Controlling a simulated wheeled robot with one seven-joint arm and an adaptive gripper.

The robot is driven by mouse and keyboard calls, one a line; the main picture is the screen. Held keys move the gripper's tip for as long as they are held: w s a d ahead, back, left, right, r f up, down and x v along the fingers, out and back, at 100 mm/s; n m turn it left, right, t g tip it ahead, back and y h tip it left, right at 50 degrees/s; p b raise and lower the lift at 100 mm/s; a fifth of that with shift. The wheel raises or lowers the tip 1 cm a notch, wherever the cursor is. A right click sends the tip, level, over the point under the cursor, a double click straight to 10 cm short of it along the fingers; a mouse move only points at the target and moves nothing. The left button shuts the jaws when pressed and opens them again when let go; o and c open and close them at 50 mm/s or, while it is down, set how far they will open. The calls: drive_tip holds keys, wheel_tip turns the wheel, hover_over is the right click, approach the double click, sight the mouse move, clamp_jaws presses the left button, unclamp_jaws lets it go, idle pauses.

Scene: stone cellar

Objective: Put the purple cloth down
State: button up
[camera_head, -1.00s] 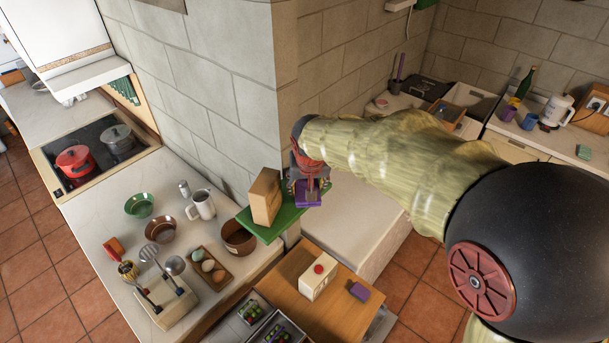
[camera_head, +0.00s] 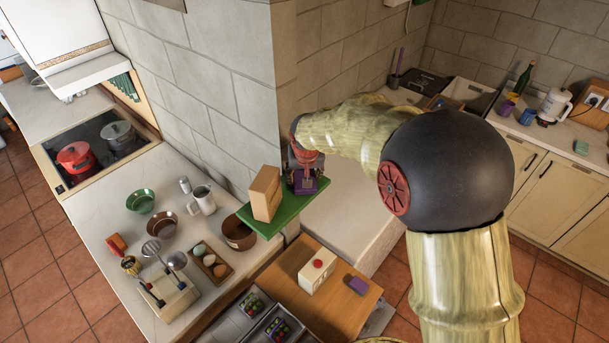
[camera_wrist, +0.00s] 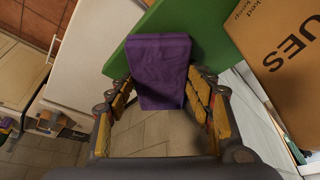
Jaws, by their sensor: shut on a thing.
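The purple cloth (camera_head: 306,186) is in my gripper (camera_head: 304,168), at the right part of a green board (camera_head: 268,229). In the wrist view the folded cloth (camera_wrist: 160,70) lies between the two yellow-padded fingers of my gripper (camera_wrist: 165,97), with the green board (camera_wrist: 215,30) behind it. The fingers are shut on it. I cannot tell whether the cloth touches the board.
A cardboard box (camera_head: 264,193) stands on the board, just left of my gripper; its printed side (camera_wrist: 285,70) shows at the wrist. A stone wall (camera_head: 235,75) rises behind. Below, a wooden table (camera_head: 330,312) holds a white box (camera_head: 316,270) and a purple block (camera_head: 358,285).

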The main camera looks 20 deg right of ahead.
drive_tip(key=o, duration=1)
drive_tip(key=shift+f, duration=0.1)
drive_tip(key=d+b+v, duration=0.1)
drive_tip(key=b+v, duration=0.1)
drive_tip(key=v, duration=1)
drive_tip(key=s+r+n, duration=0.1)
drive_tip(key=s+r, duration=0.2)
drive_tip(key=s, duration=0.4)
drive_tip(key=s+r, duration=0.3)
drive_tip(key=s, duration=0.5)
drive_tip(key=s+f+n+t, duration=0.1)
drive_tip(key=s+f, duration=0.2)
drive_tip(key=s, duration=1.1)
drive_tip(key=shift+d+y, duration=0.2)
drive_tip(key=shift+y, duration=0.2)
wheel_tip(320, 180, down, 25)
drive_tip(key=b, duration=2.5)
drive_tip(key=shift+b, duration=0.4)
